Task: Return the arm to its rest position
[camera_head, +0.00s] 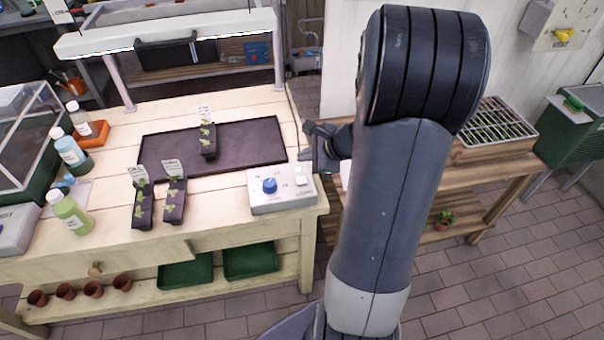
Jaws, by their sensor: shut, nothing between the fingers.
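My arm rises from the bottom of the head view and bends at a large dark joint near the top, right of the wooden bench (240,109). My gripper (306,155) shows left of the arm, beyond the bench's right end, near the control box. It looks shut and empty. Part of the gripper and wrist is hidden behind my arm.
A dark mat (250,145) holds one seedling pot (208,146); two more pots (143,208) stand in front. A control box (283,190) with a blue knob sits at the bench's right corner. Bottles (70,212) stand left. A low wooden table (500,165) is at right.

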